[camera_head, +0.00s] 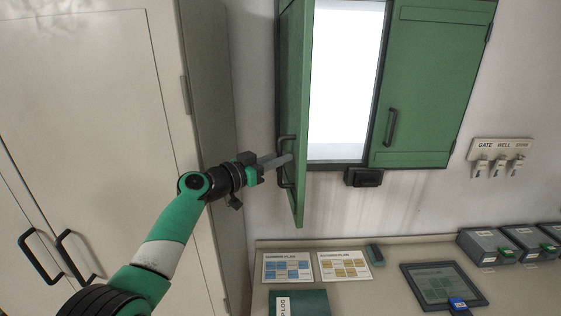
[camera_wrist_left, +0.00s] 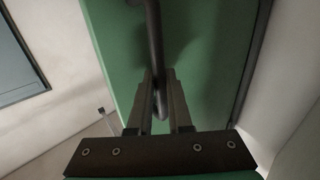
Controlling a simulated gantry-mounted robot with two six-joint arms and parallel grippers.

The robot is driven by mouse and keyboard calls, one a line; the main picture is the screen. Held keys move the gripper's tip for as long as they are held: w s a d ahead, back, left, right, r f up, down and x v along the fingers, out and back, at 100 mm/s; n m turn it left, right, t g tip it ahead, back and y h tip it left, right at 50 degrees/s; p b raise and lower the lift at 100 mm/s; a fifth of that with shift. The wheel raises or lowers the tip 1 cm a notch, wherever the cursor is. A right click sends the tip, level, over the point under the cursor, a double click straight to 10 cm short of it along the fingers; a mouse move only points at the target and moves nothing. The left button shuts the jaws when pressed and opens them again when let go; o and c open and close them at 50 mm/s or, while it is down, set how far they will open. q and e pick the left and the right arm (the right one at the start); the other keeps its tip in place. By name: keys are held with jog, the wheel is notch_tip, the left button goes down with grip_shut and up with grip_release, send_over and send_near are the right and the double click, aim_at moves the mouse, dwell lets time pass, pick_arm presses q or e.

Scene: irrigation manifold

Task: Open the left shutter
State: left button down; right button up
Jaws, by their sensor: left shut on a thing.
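The green left shutter (camera_head: 293,110) stands swung out from the window, seen nearly edge-on in the head view. Its dark bar handle (camera_head: 287,150) is on the face toward my left arm. My left gripper (camera_head: 285,160) reaches in from the left and is shut on that handle. In the left wrist view, the handle (camera_wrist_left: 156,50) runs down between the two fingers (camera_wrist_left: 160,100), against the green shutter face (camera_wrist_left: 205,50). The green right shutter (camera_head: 432,85) is closed over the right part of the window, its handle facing out. My right gripper is not in view.
A tall pale cabinet (camera_head: 90,90) with dark handles stands close on the left. Below the window, a counter (camera_head: 390,262) holds printed sheets (camera_head: 288,267), a tablet (camera_head: 443,284) and grey bins (camera_head: 487,245). A small dark box (camera_head: 363,177) sits under the window. Keys hang from a rack (camera_head: 502,150).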

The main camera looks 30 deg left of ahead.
pick_arm(q)
jog(key=shift+a+f, duration=0.25)
jog(key=shift+a, duration=0.1)
jog(key=c, duration=0.9)
grip_release()
jog(key=shift+r, duration=0.1)
jog(key=shift+c, duration=0.2)
jog(key=shift+o, duration=0.5)
jog(key=shift+d+r, duration=0.1)
jog(key=shift+d, duration=0.05)
jog(key=shift+s, duration=0.1)
